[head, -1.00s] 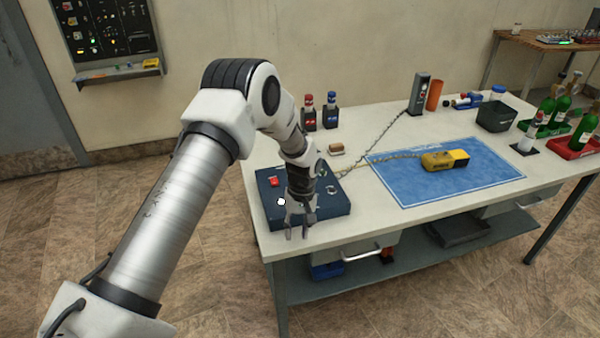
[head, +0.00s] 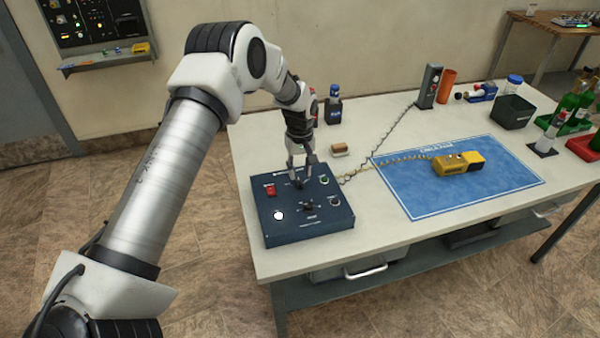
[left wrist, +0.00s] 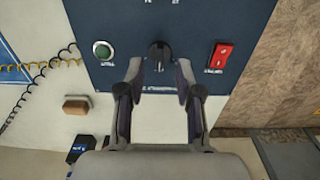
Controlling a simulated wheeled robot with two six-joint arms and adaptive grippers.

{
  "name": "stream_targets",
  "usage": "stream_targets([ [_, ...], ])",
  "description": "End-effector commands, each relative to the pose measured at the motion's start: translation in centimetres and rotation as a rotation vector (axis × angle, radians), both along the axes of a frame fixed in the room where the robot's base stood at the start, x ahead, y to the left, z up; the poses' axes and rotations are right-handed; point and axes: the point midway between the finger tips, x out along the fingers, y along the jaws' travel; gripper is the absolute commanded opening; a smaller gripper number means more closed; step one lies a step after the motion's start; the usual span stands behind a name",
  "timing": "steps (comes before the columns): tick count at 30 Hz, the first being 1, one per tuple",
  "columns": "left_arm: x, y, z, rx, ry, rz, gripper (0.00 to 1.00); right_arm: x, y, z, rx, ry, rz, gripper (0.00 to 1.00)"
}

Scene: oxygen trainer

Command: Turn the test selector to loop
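A dark blue control box (head: 285,233) sits at the table's near left corner. It has a black knob (head: 309,206) near its middle and another black knob near its back edge, which shows in the left wrist view (left wrist: 158,56). Labels are too small to read, so I cannot tell which knob is the test selector. My left gripper (head: 300,180) points down over the back of the box. In the left wrist view its open fingers (left wrist: 158,72) stand either side of the back knob, with the knob at or just beyond the tips. Contact is not visible.
The box also has a red rocker switch (left wrist: 222,55), a green round button (left wrist: 103,50) and a white lamp (head: 278,215). A small brown block (head: 340,149), a coiled cord (head: 378,140) and a blue mat (head: 420,193) with a yellow device (head: 458,164) lie to the right.

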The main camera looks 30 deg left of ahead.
Motion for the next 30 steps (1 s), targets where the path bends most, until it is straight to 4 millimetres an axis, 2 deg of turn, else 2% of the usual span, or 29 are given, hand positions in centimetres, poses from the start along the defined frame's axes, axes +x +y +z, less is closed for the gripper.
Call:
stream_targets([
  [3,-0.1,0.0,-2.0,0.0,0.003,0.001,0.35,0.1,0.0,0.6,0.0,-0.001,0.001,0.4],
  [6,0.0,0.0,-3.0,-0.001,0.002,0.001,0.35,0.1,0.0,0.7,0.0,-0.002,0.001,0.4],
  [13,0.0,0.0,-3.3,0.0,0.0,0.0,0.35,0.1,0.0,0.7,0.0,-0.002,0.001,0.4],
  [14,0.0,0.0,-3.3,0.0,0.0,0.0,0.31,0.1,0.0,0.7,0.0,-0.002,0.001,0.4],
  [16,0.0,0.0,-3.3,0.0,0.0,0.0,0.07,0.1,0.0,0.7,0.0,-0.002,0.001,0.4],
  [17,0.0,0.0,-3.3,0.0,0.0,0.0,0.0,0.1,0.0,0.7,0.0,-0.002,0.001,0.4],
  [30,0.0,0.1,-3.4,0.0,0.0,-0.024,0.0,0.1,0.0,0.5,0.0,-0.002,0.001,0.4],
])
